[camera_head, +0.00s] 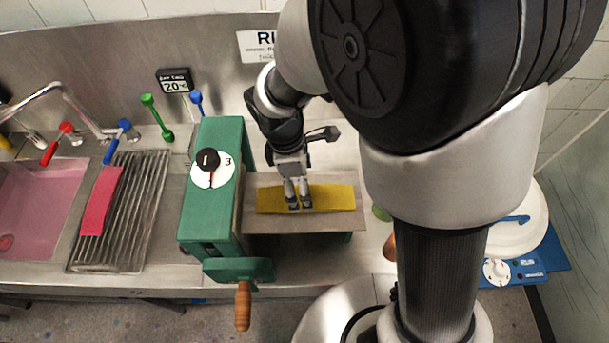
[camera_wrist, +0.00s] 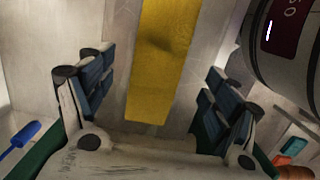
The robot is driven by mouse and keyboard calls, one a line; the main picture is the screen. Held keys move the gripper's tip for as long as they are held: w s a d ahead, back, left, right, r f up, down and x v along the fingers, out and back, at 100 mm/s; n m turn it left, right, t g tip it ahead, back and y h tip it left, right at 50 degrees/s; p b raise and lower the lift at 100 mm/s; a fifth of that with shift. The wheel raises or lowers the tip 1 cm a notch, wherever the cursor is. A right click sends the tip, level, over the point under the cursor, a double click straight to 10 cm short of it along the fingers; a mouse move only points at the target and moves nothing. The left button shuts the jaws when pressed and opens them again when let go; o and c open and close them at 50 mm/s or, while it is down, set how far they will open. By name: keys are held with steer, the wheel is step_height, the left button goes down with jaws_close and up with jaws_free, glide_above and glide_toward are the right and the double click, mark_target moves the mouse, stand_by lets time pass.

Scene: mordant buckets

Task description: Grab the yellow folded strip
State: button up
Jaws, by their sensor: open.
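The yellow folded strip (camera_head: 333,197) lies flat and lengthwise on a pale board beside the green machine. It also shows in the wrist view (camera_wrist: 163,65), running from the top edge down between my fingers. My gripper (camera_head: 299,204) is over the left half of the strip in the head view. In the wrist view my gripper (camera_wrist: 152,108) is open, with one dark-padded finger on each side of the strip and a gap to it on both sides. I cannot tell how far the fingertips are above the board.
The green machine (camera_head: 213,190) with a dial and wooden-handled crank (camera_head: 243,305) stands left of the board (camera_head: 300,221). A pink strip (camera_head: 101,200) lies on a ribbed rack (camera_head: 137,215) by the sink. A white round lid (camera_head: 515,225) is at right, partly behind my arm.

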steer(key=f, duration=0.3)
steer(key=f+b, duration=0.1)
steer(key=f, duration=0.1)
steer(key=shift+d, duration=0.35)
steer(key=shift+r, duration=0.1)
steer(key=shift+c, duration=0.4)
steer(key=c, duration=1.1)
